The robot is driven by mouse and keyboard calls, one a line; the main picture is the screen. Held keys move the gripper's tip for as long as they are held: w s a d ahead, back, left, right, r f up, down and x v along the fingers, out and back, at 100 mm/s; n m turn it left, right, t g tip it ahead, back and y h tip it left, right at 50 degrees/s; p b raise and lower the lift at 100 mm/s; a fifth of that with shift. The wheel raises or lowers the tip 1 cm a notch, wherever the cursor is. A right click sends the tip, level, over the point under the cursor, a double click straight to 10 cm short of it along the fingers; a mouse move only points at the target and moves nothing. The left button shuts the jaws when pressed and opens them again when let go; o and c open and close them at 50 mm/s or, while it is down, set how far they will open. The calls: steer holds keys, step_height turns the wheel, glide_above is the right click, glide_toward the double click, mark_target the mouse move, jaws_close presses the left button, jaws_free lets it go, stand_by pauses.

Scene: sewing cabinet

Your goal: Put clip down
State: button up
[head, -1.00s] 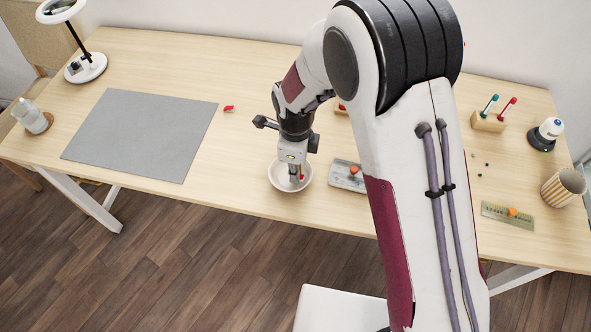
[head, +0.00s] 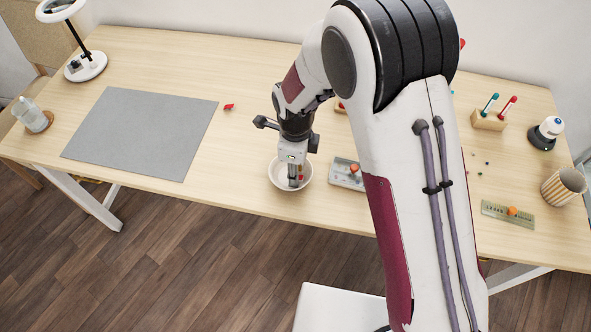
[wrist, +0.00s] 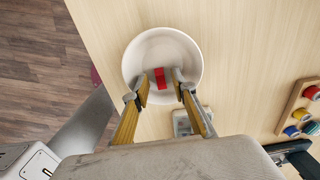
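A small red clip (wrist: 160,78) is inside the white bowl (wrist: 195,50), and its red also shows low in the bowl in the head view (head: 300,178). The bowl stands near the front edge of the table (head: 240,160). My gripper (wrist: 162,84) points down into the bowl. Its two fingers are apart, one on each side of the clip, with a narrow gap visible on both sides. Whether the clip rests fully on the bowl's floor is hard to tell. Another red clip-like piece (head: 229,107) lies on the table beside the grey mat.
The grey mat (head: 140,135) lies left of the bowl. A grey tin with an orange knob (head: 347,175) stands just right of it. A wooden rack with coloured spools (wrist: 303,108) is farther off. A striped cup (head: 562,187) stands at the right.

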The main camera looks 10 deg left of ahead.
step_height(320, 180, up, 13)
steer(key=shift+f, duration=0.2)
stand_by(0.6)
steer(key=shift+r, duration=0.1)
stand_by(0.6)
steer(key=s+d+r+n+t, duration=0.1)
steer(key=s+d+r+n, duration=0.1)
steer(key=d+r+n, duration=0.4)
steer(key=s+d+r+n+t, duration=0.1)
steer(key=s+d+r+n, duration=0.15)
steer(key=d+r, duration=0.65)
steer(key=s+d+r+n+t, duration=0.3)
steer(key=s+d+n, duration=0.6)
steer(key=s+d, duration=0.3)
steer(key=shift+s+d+t, duration=0.25)
steer(key=shift+s+t, duration=0.05)
steer(key=shift+s, duration=0.7)
